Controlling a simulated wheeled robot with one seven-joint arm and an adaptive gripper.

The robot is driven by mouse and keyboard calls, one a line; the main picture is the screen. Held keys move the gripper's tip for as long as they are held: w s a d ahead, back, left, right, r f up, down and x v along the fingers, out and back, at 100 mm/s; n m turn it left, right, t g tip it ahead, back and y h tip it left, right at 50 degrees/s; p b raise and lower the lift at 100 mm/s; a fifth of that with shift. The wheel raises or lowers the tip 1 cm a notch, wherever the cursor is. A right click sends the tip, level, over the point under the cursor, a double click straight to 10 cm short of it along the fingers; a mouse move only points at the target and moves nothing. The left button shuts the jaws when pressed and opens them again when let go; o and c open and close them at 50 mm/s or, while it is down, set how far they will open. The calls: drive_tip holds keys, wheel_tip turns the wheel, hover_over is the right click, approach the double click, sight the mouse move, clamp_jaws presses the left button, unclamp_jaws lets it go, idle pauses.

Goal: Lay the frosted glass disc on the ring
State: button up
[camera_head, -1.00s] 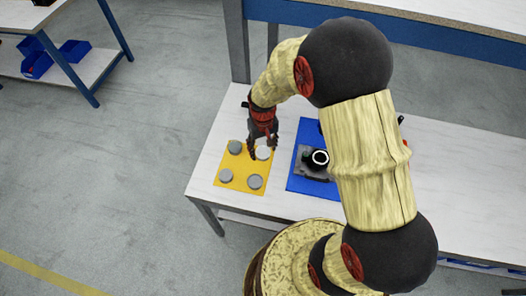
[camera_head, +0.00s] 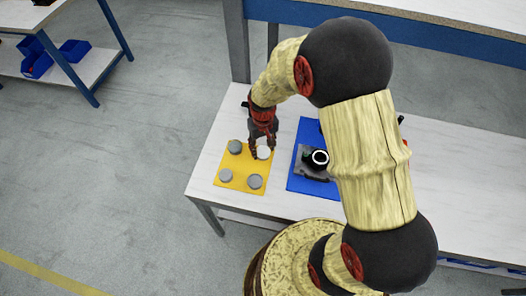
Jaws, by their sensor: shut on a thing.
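My gripper (camera_head: 263,150) is low over the yellow mat (camera_head: 240,185), shut on a pale white disc (camera_head: 264,153) at the mat's far right corner. This disc is lighter than the grey ones and looks like the frosted glass disc. I cannot tell whether it still touches the mat. The ring (camera_head: 320,157) shows as a white circle around a dark opening, on a dark can in a grey holder on the blue mat. My arm hides part of the blue mat's right side.
Grey discs lie on the yellow mat at far left (camera_head: 235,146), near left (camera_head: 225,175) and near right (camera_head: 255,182). The blue mat (camera_head: 300,186) lies to the right on the white table (camera_head: 207,170). A strip of bare table separates the mats.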

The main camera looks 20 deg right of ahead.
sight(263, 151)
drive_tip(key=shift+r, duration=0.1)
drive_tip(key=shift+r+p, duration=2.5)
drive_tip(key=shift+r, duration=0.4)
drive_tip(key=shift+r, duration=0.1)
